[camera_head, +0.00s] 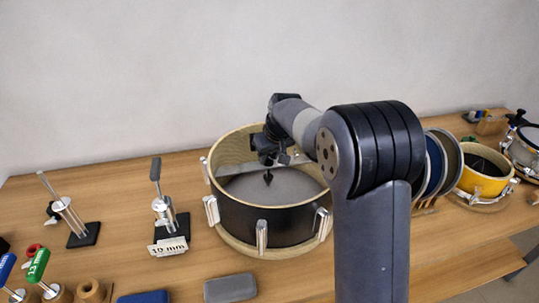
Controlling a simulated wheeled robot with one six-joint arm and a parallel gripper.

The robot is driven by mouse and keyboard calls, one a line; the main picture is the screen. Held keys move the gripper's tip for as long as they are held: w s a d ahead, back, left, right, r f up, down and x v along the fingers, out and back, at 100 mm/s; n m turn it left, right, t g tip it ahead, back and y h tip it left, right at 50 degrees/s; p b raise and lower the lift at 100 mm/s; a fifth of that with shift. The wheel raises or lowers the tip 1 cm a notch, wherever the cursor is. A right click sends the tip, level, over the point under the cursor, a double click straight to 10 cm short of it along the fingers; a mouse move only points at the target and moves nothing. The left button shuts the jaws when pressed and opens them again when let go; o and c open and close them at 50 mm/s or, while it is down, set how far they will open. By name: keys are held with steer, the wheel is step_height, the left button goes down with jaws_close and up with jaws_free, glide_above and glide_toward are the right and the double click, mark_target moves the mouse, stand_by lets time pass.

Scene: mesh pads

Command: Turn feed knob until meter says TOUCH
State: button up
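A black drum shell (262,226) with a pale wooden rim and metal lugs stands on the bench. A flat grey bar (234,171) lies across its opening, partly hidden behind my arm. My gripper (271,158) is dark and small in the view, over the drum's opening at the bar. A dark pointed piece (268,178) hangs below it above the grey drum floor; I cannot tell whether it belongs to the gripper or to a tool on the bar. No feed knob or meter reading can be made out. Whether the gripper is open or shut is unclear.
Left of the drum stand a clamp-like tool (165,210) with a "10 mm" label and another lever tool (72,220). Green and blue handles (38,265) stand front left. A grey block (230,288) lies in front. Discs (447,165) and a yellow drum (482,182) are at right.

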steer(key=c, duration=0.4)
steer(key=shift+m, duration=0.4)
steer(key=m, duration=0.1)
steer(key=m+h+p, duration=0.1)
steer(key=shift+a+m, duration=0.2)
steer(key=shift+m, duration=0.1)
steer(key=m+h, duration=0.2)
steer(key=m, duration=0.2)
steer(key=shift+a, duration=0.1)
steer(key=shift+m, duration=0.3)
steer(key=o, duration=1)
